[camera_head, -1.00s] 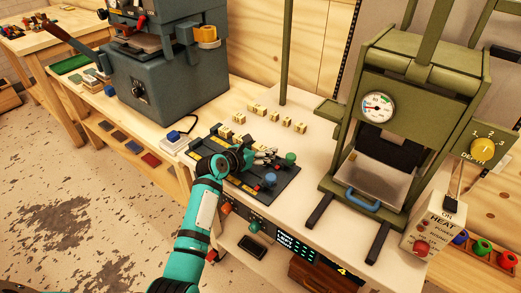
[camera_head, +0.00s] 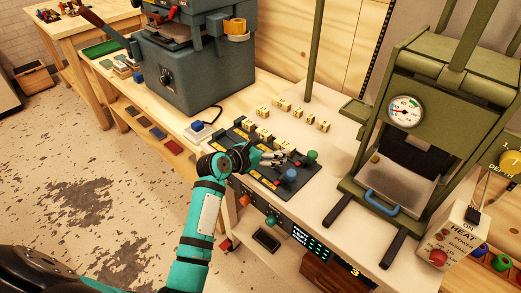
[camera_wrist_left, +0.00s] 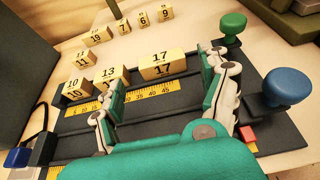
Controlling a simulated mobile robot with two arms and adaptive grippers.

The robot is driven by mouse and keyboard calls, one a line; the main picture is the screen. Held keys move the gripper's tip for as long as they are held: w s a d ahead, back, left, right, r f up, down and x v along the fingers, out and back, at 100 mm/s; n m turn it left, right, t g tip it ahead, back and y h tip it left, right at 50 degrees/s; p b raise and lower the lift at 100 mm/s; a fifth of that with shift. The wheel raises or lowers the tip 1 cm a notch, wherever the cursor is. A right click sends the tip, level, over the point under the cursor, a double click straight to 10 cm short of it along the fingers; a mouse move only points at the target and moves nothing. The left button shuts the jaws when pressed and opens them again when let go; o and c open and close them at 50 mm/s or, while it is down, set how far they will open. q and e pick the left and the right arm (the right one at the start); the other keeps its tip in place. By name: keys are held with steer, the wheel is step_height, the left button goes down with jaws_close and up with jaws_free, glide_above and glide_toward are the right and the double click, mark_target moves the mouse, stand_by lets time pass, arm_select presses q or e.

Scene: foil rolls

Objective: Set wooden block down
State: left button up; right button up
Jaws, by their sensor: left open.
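Numbered yellow wooden blocks stand in a black fixture with yellow rulers (camera_head: 296,182). In the left wrist view, the block marked 17 (camera_wrist_left: 163,66) sits upright on the fixture beyond my left gripper (camera_wrist_left: 161,78). Blocks marked 13 (camera_wrist_left: 111,75) and 10 (camera_wrist_left: 75,90) stand to its left. My left gripper also shows over the fixture in the head view (camera_head: 281,158). Its fingers are spread apart, with no block seen gripped between them. Block 17 appears just past the fingers; contact cannot be told. My right gripper is not in view.
A green knob (camera_head: 312,156) and a blue knob (camera_head: 291,175) rise at the fixture's right end. More blocks (camera_head: 298,113) stand on the bench behind. A green press (camera_head: 425,110) is at the right, a grey machine (camera_head: 195,65) at the left.

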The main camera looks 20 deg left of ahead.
arm_select(q)
steer(key=v, duration=0.5)
steer(key=shift+s, duration=0.1)
stand_by(1.0)
